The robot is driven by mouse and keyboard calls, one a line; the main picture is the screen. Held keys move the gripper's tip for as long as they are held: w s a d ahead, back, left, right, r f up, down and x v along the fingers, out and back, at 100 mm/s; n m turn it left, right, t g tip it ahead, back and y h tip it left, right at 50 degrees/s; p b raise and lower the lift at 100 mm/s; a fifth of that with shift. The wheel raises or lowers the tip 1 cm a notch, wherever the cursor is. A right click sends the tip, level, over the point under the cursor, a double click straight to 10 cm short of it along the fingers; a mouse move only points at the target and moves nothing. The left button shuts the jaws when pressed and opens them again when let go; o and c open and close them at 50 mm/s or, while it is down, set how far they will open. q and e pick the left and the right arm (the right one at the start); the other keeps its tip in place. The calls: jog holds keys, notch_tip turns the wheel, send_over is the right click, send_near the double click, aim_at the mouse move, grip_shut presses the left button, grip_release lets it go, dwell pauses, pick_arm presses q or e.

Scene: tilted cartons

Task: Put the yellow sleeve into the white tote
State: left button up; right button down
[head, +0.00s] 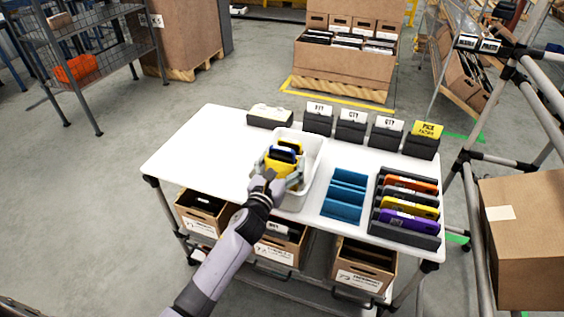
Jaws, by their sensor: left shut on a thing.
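My left gripper (277,176) is shut on a yellow sleeve (281,163) at the near left part of the white tote (313,149). The sleeve is partly hidden by the gripper fingers. Dark and yellow items (290,146) show just behind it, inside the tote; I cannot tell how many there are. Whether the held sleeve touches the tote's floor or wall cannot be told. The tote stands on the white table. Another yellow sleeve (397,207) stands in the dark rack at the right, between other coloured sleeves. My right gripper is not in view.
A blue slotted holder (345,194) stands right of the tote, beside the dark rack (409,237). Dark bins with cards (351,130) line the table's back edge. The white table (200,150) is clear on the left. Cartons (280,247) sit on a shelf below.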

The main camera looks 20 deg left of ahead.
pick_arm(q)
jog(key=o, duration=1.5)
jog(key=shift+c, duration=0.2)
jog(key=shift+r, duration=0.15)
jog(key=shift+r+p, duration=0.35)
jog(key=shift+p, duration=0.05)
jog(key=shift+r+p, duration=0.45)
jog(key=shift+r, duration=0.05)
jog(key=s+b, duration=0.1)
jog(key=s, duration=1.1)
jog(key=shift+a+f, duration=0.2)
jog(key=shift+f, duration=0.1)
